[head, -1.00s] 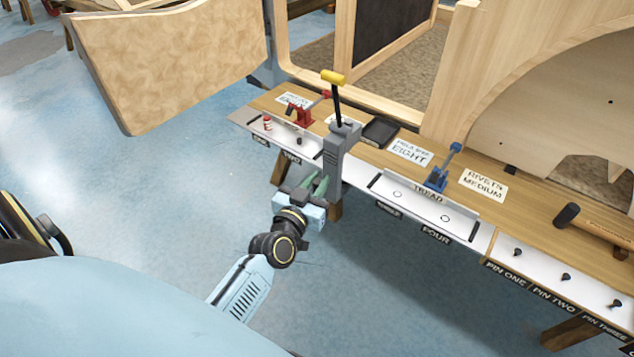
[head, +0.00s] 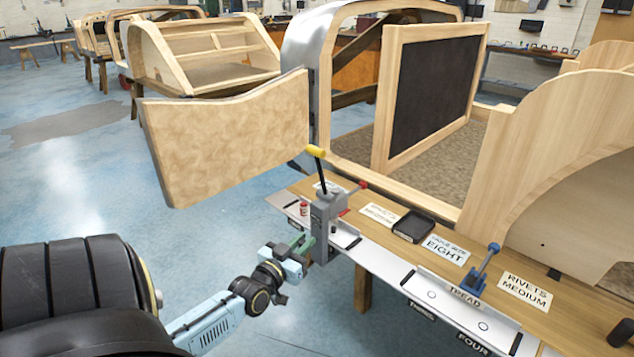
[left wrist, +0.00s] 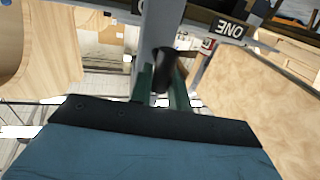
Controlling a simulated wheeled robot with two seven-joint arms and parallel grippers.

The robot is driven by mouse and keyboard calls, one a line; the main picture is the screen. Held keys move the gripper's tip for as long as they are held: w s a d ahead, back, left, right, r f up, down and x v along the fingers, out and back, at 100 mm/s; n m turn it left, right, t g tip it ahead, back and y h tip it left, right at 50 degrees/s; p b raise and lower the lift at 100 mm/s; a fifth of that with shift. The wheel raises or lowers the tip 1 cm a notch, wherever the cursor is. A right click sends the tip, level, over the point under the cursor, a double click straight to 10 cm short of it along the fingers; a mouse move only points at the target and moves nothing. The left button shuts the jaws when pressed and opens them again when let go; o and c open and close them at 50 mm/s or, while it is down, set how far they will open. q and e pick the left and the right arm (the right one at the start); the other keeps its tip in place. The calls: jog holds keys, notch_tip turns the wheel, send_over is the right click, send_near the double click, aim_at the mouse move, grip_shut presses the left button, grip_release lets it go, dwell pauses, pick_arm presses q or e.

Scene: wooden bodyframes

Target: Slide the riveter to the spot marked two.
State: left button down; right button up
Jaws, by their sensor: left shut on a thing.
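The riveter (head: 323,228) is a grey upright tool with a black lever and a yellow grip, standing at the bench's front edge in the head view. My left gripper (head: 305,246) is shut on its front side. In the left wrist view, the green fingers (left wrist: 164,88) close around a dark part beside the riveter's grey body (left wrist: 160,30). A label reading ONE (left wrist: 230,27) shows upside down there. The label for spot two cannot be read now; the riveter and gripper cover that stretch of bench edge. My right gripper is out of view.
On the bench are a small red-capped bottle (head: 304,208), a partly hidden red clamp (head: 361,186), a black tray (head: 412,226) and a blue clamp (head: 484,268). A wooden panel (head: 225,140) stands behind at left. The floor in front is open.

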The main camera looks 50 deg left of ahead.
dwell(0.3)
pick_arm(q)
jog(key=c, duration=1.4)
grip_release()
jog(key=shift+s, duration=0.15)
